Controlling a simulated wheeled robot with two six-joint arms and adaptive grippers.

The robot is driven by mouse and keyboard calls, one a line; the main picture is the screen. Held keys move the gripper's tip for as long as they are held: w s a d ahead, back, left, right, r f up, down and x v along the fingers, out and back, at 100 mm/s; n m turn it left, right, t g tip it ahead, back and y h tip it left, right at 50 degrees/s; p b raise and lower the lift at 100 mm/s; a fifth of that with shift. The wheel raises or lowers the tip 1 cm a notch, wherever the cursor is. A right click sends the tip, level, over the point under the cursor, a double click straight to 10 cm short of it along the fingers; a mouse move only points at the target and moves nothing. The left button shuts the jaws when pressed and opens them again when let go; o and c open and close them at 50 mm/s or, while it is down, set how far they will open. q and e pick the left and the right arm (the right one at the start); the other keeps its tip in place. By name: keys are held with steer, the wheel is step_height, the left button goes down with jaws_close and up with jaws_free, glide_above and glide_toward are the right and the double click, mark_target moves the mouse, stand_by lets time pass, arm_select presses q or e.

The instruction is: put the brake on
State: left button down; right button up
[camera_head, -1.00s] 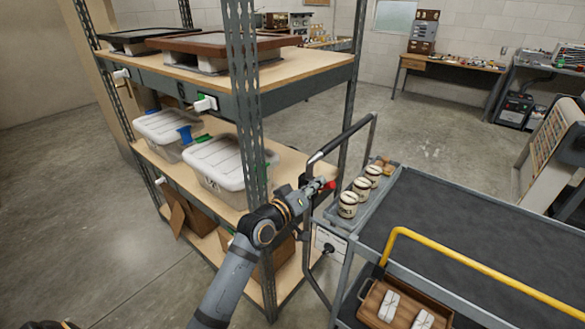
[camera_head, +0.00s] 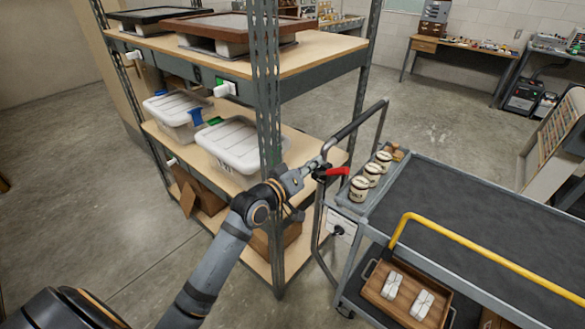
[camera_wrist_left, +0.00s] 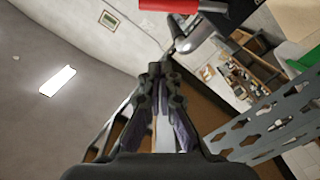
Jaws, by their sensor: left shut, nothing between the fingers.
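The cart's brake lever (camera_head: 338,171) has a red grip and sits on the dark push handle (camera_head: 352,128) at the cart's near left end. A red grip also shows at the top edge of the wrist view (camera_wrist_left: 168,6), partly cut off. My left gripper (camera_head: 316,164) is just left of the lever and close to the handle; whether it touches cannot be told. Its fingers are together and empty in the wrist view (camera_wrist_left: 155,70). The red grip lies beyond the fingertips, not between them. My right gripper is out of view.
A metal shelf unit (camera_head: 268,110) with lidded bins stands close beside my left arm. Jars (camera_head: 359,188) stand in the cart's end tray. A yellow rail (camera_head: 480,258) and a wooden tray (camera_head: 372,292) are on the cart's near side. Floor beyond the cart is open.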

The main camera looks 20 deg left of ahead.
arm_select(q)
steer(key=p+v, duration=0.2)
steer(key=v, duration=0.4)
steer(key=shift+d, duration=0.4)
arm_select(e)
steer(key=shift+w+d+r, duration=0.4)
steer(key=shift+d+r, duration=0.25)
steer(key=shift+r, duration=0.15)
arm_select(q)
steer(key=shift+s, duration=0.1)
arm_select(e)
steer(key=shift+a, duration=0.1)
